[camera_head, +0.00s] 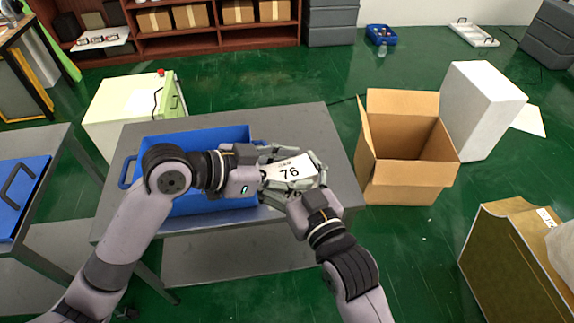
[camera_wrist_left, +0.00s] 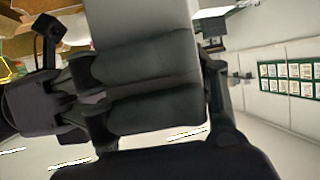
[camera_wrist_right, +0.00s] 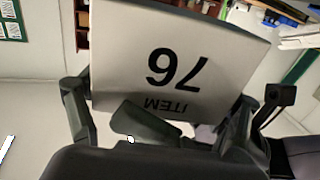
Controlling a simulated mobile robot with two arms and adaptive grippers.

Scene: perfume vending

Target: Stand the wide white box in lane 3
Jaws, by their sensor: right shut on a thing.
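The wide white box (camera_head: 290,170) is held up over the right part of the grey table, with "76" facing up in the head view. In the right wrist view the box (camera_wrist_right: 170,60) shows "ITEM 76" upside down. My right gripper (camera_head: 303,187) is shut on it, a finger at each side. My left gripper (camera_head: 270,174) is close by at its left side. In the left wrist view its fingers are spread wide on both sides of the box (camera_wrist_left: 140,15), and dark pads cross in front. Whether the left fingers touch is unclear. No lane 3 shows.
A blue crate (camera_head: 147,143) stands on the grey table (camera_head: 300,117) under my left arm. An open cardboard box (camera_head: 400,180) and a white block (camera_head: 484,105) stand on the floor at right. A pale cabinet (camera_head: 125,105) is behind left. Shelves with cartons (camera_head: 190,17) line the back.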

